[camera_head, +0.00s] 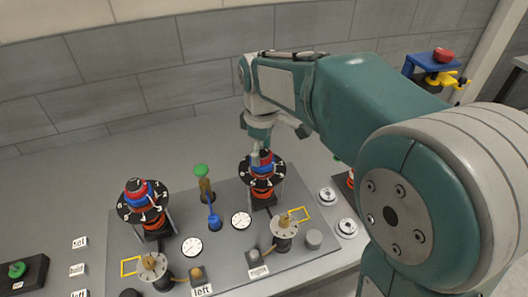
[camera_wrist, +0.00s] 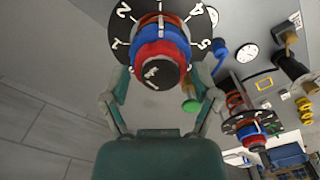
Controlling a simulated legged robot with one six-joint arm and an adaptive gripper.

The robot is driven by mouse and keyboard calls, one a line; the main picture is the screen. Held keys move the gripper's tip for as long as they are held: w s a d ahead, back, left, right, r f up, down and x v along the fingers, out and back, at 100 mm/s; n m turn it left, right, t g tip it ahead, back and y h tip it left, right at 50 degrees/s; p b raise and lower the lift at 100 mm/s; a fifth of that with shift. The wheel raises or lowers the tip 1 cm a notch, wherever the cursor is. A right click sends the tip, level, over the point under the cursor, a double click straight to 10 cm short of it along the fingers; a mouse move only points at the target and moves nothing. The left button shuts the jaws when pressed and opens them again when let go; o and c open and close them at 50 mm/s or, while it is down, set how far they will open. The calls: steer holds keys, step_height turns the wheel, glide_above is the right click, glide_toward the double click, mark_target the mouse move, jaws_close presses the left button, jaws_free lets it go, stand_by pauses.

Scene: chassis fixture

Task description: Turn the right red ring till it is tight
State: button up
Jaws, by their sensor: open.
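The right dial stand (camera_head: 262,183) has a black numbered disc and a stack of red and blue rings with a dark cap on top. In the wrist view my open fingers (camera_wrist: 160,90) are spread on either side of the cap, with gaps showing. I cannot tell how tight the ring is.
A similar left stand (camera_head: 143,205) is on the same grey panel (camera_head: 225,265). Between them are a blue-handled lever (camera_head: 213,218), a green-topped post (camera_head: 203,178) and gauges. A tiled wall (camera_head: 150,75) rises behind.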

steer(key=n, duration=0.6)
steer(key=shift+n, duration=0.3)
steer(key=n, duration=0.6)
steer(key=shift+n, duration=0.4)
steer(key=c, duration=0.9)
steer(key=m, duration=0.4)
steer(key=shift+c, duration=0.2)
steer(key=m, duration=0.8)
steer(key=shift+m, duration=0.4)
steer(key=m, duration=0.4)
steer(key=shift+m, duration=0.3)
steer(key=o, duration=0.9)
steer(key=shift+o, duration=0.2)
